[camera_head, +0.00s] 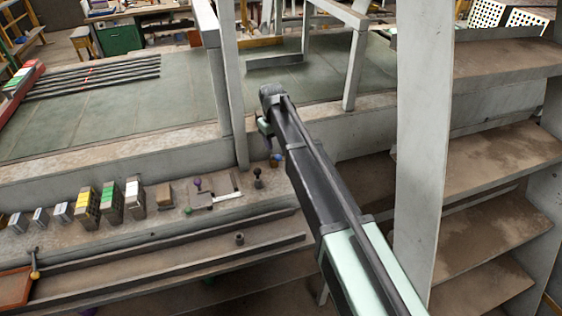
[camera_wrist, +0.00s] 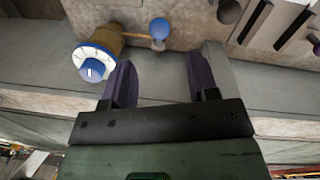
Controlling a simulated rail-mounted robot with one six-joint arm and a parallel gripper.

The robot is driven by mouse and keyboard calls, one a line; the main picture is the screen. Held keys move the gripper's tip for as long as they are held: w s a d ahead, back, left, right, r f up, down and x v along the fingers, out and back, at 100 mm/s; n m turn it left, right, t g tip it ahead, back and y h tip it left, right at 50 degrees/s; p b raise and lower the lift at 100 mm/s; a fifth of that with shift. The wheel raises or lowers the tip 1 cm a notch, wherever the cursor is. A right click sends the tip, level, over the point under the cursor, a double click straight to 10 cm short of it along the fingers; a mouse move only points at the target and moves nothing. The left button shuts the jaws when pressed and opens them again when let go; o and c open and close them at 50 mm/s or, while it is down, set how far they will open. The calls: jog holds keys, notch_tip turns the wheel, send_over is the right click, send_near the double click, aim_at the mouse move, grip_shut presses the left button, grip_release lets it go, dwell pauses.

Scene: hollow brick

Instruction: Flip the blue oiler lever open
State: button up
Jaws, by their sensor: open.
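The blue oiler lever shows in the wrist view as a blue ball (camera_wrist: 159,28) on a short stem. It joins a brass-coloured oiler body (camera_wrist: 108,38) with a white dial and blue knob (camera_wrist: 95,68) to its left. In the head view, a small blue part (camera_head: 277,159) shows beside my arm, with the rest of the oiler hidden. My gripper (camera_wrist: 166,62) is open and empty. In the wrist view the ball appears beyond the gap between its fingertips, apparently not touching them. The head view mostly hides the gripper behind my arm.
A black knob (camera_wrist: 229,12) is right of the ball in the wrist view. In the head view, a black lever (camera_head: 258,178), a purple-knobbed lever (camera_head: 197,184) and several small boxes line the ledge to the left. A pale upright post (camera_head: 423,140) stands right of my arm.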

aim_at(278, 156)
jog(key=f+b, duration=0.6)
jog(key=f, duration=0.1)
jog(key=f+b, duration=0.3)
jog(key=shift+w+d+f+b, duration=0.25)
jog(key=shift+d+f+b, duration=0.05)
jog(key=shift+b, duration=0.1)
jog(key=shift+r, duration=0.1)
